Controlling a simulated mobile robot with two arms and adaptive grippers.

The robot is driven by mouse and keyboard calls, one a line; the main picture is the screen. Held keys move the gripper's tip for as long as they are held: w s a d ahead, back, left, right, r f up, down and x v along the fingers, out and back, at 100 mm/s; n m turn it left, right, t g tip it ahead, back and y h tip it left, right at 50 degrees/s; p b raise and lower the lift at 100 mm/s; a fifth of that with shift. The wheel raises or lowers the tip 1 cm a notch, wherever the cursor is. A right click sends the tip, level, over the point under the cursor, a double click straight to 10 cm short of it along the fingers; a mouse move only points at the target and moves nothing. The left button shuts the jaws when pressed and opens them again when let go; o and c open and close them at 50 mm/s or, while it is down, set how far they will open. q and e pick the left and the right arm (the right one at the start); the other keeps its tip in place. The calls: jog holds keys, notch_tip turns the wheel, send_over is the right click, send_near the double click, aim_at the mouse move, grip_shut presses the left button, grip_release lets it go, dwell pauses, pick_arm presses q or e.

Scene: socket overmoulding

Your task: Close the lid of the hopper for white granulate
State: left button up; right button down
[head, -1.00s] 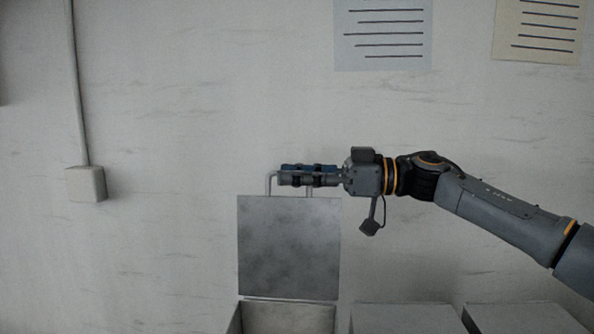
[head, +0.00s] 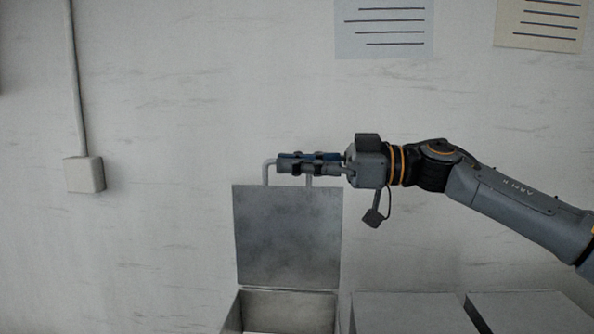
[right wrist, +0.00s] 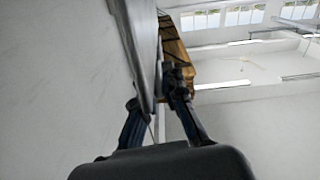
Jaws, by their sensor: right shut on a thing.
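The lid (head: 287,238) of the left hopper is a grey metal plate standing open, about upright, above the open hopper box (head: 288,307). A bent handle bar (head: 268,170) sticks up at the lid's top edge. My right gripper (head: 285,163) is shut on this handle, coming from the right; its fingers hide the handle's middle. In the right wrist view, the gripper's fingers (right wrist: 157,100) are closed around the handle, with the lid's plate (right wrist: 143,40) seen edge-on. The granulate inside the hopper cannot be made out. My left gripper is not in view.
Two more hoppers with closed lids, a middle one (head: 412,312) and a right one (head: 530,312), stand right of the open one. A wall with paper sheets (head: 383,28) and a junction box (head: 84,174) is behind. The space left of the open hopper looks clear.

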jog(key=s+f+n+b, duration=0.2)
jog(key=s+n+b, duration=0.3)
jog(key=s, duration=0.5)
jog(key=shift+s+n+b, duration=0.3)
jog(key=shift+n+b, duration=0.1)
jog(key=shift+b, duration=0.35)
jog(key=c, duration=1.4)
grip_release()
jog(key=shift+f, duration=0.1)
jog(key=shift+c, duration=0.2)
jog(key=d, duration=1.2)
